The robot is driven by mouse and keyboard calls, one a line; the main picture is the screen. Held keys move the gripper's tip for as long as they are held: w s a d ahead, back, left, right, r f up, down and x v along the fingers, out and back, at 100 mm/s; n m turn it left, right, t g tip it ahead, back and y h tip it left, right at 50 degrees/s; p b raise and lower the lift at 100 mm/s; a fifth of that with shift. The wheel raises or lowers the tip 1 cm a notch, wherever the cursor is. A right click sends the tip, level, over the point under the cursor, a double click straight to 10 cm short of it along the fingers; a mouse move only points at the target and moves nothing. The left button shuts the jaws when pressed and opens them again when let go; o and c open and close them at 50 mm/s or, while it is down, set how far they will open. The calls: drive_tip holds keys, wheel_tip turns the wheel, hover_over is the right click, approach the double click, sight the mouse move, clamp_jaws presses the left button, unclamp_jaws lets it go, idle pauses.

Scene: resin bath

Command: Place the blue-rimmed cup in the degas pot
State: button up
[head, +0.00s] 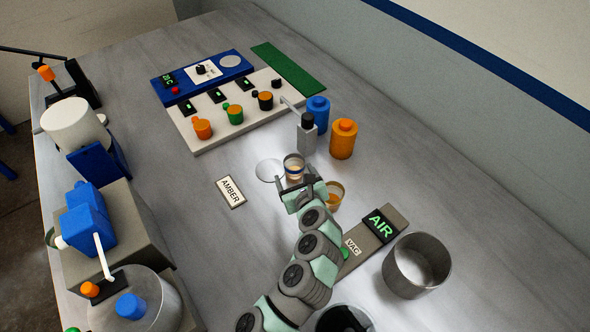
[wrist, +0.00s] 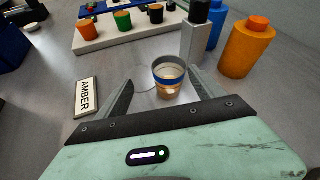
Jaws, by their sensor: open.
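The blue-rimmed cup (head: 294,168) is a small clear cup with amber liquid, upright on the grey table beside a pale disc (head: 270,171). In the wrist view the cup (wrist: 168,80) stands between the tips of my open fingers, with a gap visible on the left. My gripper (head: 296,184) is just in front of the cup in the head view, its jaws open and empty; it also shows in the wrist view (wrist: 163,84). An open, round steel pot (head: 421,262), which looks like the degas pot, stands at the right beside the AIR and VAC panel. No contents are visible in it.
A second amber cup (head: 335,193) stands close right of my gripper. A grey post with a black top (head: 307,137), a blue bottle (head: 318,110) and an orange bottle (head: 343,139) stand behind. The AIR display (head: 381,226) lies before the pot. An AMBER label (head: 230,192) lies left.

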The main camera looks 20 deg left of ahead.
drive_tip(key=w+a+r+n+g+p, duration=0.1)
drive_tip(key=a+r+n+g+p, duration=0.35)
drive_tip(key=n, duration=0.75)
drive_tip(key=n+g+h+p, duration=0.3)
drive_tip(key=n+h+p, duration=0.25)
drive_tip(key=n, duration=1.55)
approach(294, 163)
drive_tip(key=shift+n+y, duration=0.3)
drive_tip(key=shift+y, duration=0.05)
wheel_tip(294, 163, down, 4)
drive_tip(key=shift+s+f+p, duration=0.1)
drive_tip(key=shift+p, duration=0.8)
drive_tip(key=shift+w+a+f, duration=0.1)
drive_tip(key=shift+w+f, duration=0.25)
drive_tip(key=shift+f, duration=0.1)
drive_tip(key=shift+w+a+f, duration=0.1)
drive_tip(key=shift+f, duration=0.4)
